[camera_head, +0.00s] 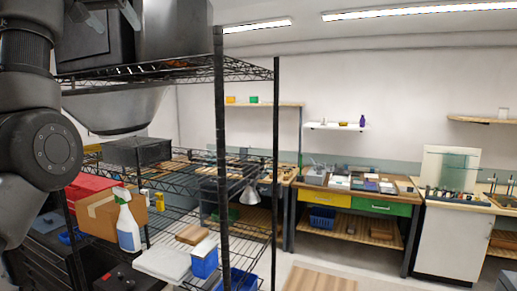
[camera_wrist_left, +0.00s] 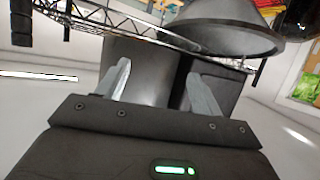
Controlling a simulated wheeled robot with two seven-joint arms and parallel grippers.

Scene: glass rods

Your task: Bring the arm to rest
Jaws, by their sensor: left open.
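My left arm (camera_head: 38,140) comes in along the left edge of the head view, raised in front of the wire shelf. My left gripper (camera_head: 110,14) is at the top left, in front of dark boxes (camera_head: 170,30) on the shelf's top level. In the left wrist view the two grey fingers of the left gripper (camera_wrist_left: 160,78) stand apart with nothing between them. Dark box faces show behind the fingers in that view; the gap to them is hard to tell. My right gripper is not in view.
A black wire shelf (camera_head: 222,150) fills the left half, holding a spray bottle (camera_head: 128,228), a cardboard box (camera_head: 100,212) and blue bins (camera_head: 204,262). A workbench (camera_head: 345,190) with yellow and green drawers stands behind. Floor shows at the lower right.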

